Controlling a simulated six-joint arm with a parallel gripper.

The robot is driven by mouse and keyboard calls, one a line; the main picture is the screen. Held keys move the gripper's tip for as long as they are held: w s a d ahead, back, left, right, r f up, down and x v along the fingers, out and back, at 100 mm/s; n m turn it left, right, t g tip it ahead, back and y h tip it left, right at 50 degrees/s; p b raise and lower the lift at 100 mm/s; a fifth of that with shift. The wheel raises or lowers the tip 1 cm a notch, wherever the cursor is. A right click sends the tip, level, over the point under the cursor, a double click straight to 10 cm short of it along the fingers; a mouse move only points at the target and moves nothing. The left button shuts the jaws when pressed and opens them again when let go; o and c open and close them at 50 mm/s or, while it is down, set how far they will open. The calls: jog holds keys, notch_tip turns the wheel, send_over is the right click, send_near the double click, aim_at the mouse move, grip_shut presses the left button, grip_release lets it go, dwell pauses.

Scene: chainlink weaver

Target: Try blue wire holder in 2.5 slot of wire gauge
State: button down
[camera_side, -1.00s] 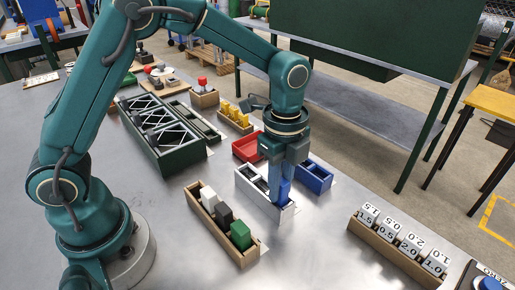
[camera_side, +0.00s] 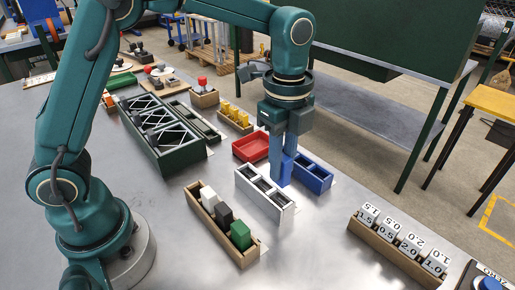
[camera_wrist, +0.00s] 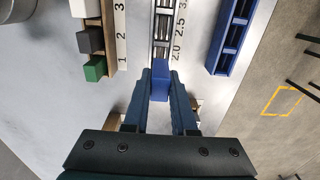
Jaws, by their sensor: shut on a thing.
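My gripper (camera_side: 281,178) is shut on the blue wire holder (camera_side: 288,169), a blue block, and holds it raised. In the wrist view the blue holder (camera_wrist: 160,80) sits between the fingertips, just below the 2.0 end of the wire gauge in the picture. The wire gauge (camera_side: 288,211) is a white and grey block with several slots. In the wrist view the gauge (camera_wrist: 161,45) carries the labels 2.0, 2.5 and a cut-off 3 along its right side. The 2.5 slot is the middle one and looks empty. In the side view the fingers partly hide the block.
A wooden rack (camera_side: 249,256) with white, dark grey and green blocks stands left of the gauge. A blue compartment tray (camera_side: 318,178) and a red tray (camera_side: 251,148) stand behind it. A wooden rack of numbered blocks (camera_side: 380,249) is at the right front.

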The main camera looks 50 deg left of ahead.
dwell(0.3)
jog(key=a+r, duration=0.2)
jog(key=a, duration=0.3)
jog(key=shift+d+f, duration=0.1)
jog(key=shift+f, duration=3.5)
jog(key=c, duration=0.6)
grip_release()
jog(key=shift+c, duration=0.2)
